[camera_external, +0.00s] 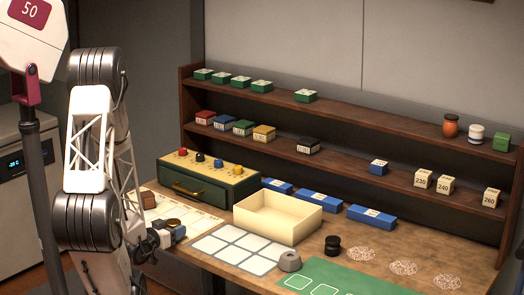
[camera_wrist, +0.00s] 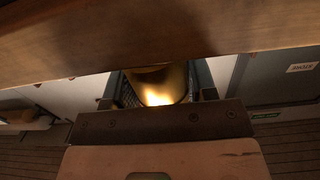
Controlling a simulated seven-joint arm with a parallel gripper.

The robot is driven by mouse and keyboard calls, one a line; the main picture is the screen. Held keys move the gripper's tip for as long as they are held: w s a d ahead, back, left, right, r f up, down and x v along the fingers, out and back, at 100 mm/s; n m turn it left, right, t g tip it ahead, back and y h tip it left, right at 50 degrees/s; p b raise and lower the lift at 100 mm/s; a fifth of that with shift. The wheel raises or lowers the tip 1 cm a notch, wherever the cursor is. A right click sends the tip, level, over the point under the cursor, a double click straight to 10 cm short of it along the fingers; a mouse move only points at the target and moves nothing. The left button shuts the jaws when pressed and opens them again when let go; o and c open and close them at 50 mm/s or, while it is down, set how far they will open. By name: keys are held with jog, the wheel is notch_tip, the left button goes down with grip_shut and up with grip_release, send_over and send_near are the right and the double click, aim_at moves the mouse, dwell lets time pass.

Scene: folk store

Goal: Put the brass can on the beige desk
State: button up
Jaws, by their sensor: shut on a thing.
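In the wrist view, my gripper (camera_wrist: 158,74) is shut on the brass can (camera_wrist: 160,90), a shiny gold cylinder between its two dark fingers. The can's far end is cut off from sight by a brown wooden surface across the top of that view. In the external view my arm comes down at the left; I cannot make out the gripper or the held can there. A desk with a tan-brown wooden top (camera_external: 222,272) fills the lower right; I cannot tell whether it is the beige desk.
The desk holds a cream open tray (camera_external: 278,222), a green drawer box (camera_external: 207,189), a white grid card (camera_external: 234,246), a black knob (camera_external: 332,246) and a green mat (camera_external: 345,283). A two-tier shelf (camera_external: 340,115) with small boxes stands behind. The wooden surface (camera_wrist: 150,35) lies close to my gripper.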

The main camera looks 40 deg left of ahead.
jog(key=shift+w, duration=0.25)
jog(key=shift+w, duration=0.15)
jog(key=shift+w, duration=1.6)
jog(key=shift+f, duration=0.3)
jog(key=shift+f, duration=0.1)
jog(key=o, duration=1)
